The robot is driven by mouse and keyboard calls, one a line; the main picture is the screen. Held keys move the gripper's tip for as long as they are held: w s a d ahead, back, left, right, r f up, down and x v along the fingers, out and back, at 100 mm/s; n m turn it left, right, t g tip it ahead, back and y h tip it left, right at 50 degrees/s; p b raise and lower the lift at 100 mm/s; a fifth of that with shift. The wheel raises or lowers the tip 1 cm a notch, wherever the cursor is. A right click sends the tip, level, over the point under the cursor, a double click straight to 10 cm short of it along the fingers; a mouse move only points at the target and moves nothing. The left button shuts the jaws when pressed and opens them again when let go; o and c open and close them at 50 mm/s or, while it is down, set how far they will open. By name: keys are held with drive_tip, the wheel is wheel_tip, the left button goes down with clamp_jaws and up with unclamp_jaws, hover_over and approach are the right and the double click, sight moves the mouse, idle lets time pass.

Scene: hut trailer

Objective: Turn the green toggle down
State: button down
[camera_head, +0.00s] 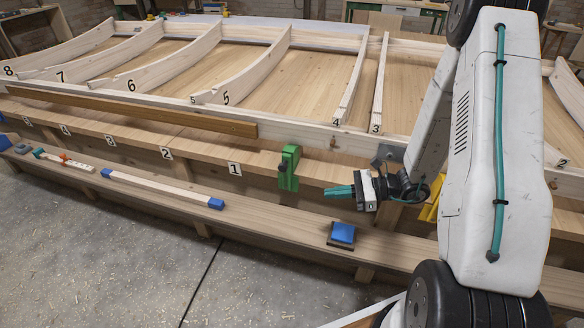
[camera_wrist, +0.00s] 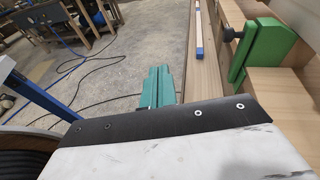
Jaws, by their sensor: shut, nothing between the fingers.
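The green toggle (camera_head: 289,168) is a green block-like fitting on the front edge of the workbench, right of the label 1. In the wrist view it is a green body (camera_wrist: 266,46) at the upper right, with a dark knob on its left side. I cannot tell which way its lever is set. My gripper (camera_head: 328,191) has teal fingers, shut and empty. It is right of and a little below the toggle in the head view, apart from it. In the wrist view the fingers (camera_wrist: 157,82) point away, left of the toggle.
A wooden frame (camera_head: 290,125) with numbered curved ribs covers the bench. A lower shelf (camera_head: 270,226) runs along the front, holding a blue-topped block (camera_head: 342,233), a blue-ended bar (camera_head: 160,188) and small tools at left. The concrete floor (camera_head: 90,260) in front is open.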

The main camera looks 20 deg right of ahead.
drive_tip(key=w+d+f+m+t+h, duration=0.1)
drive_tip(key=w+d+m+t+h, duration=0.1)
drive_tip(key=w+d+m+t, duration=0.2)
drive_tip(key=w, duration=0.3)
drive_tip(key=shift+d+f+m+t+h, duration=0.2)
drive_tip(key=shift+f+m+t+h, duration=0.1)
drive_tip(key=shift+f+t, duration=0.1)
drive_tip(key=shift+w, duration=0.15)
drive_tip(key=x, duration=1.3)
drive_tip(key=shift+w+a, duration=0.25)
drive_tip(key=shift+a, duration=0.1)
